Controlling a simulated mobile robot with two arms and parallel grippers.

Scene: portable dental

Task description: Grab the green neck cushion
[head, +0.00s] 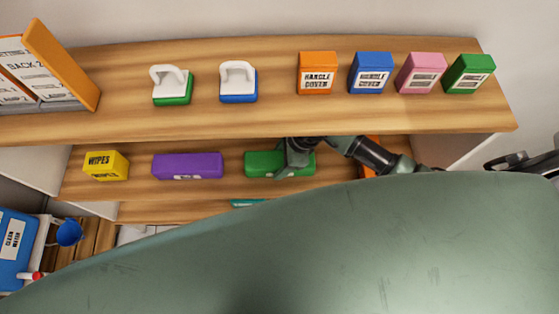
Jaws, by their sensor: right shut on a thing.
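The green neck cushion (263,165) lies on the second shelf (136,176), right of a purple cushion (187,166). My right gripper (290,168) comes in from the right under the top shelf and is shut on the green cushion near its middle. The gripper covers part of the cushion, and its fingertips are hard to make out. The cushion seems to sit at shelf level; I cannot tell whether it is lifted. My left gripper does not show.
The top shelf (230,126) overhangs close above my right arm. It holds a row of handle cover boxes (317,73) and two white-handled items. A yellow wipes box (106,166) stands at the left. An orange thing is partly hidden behind my arm.

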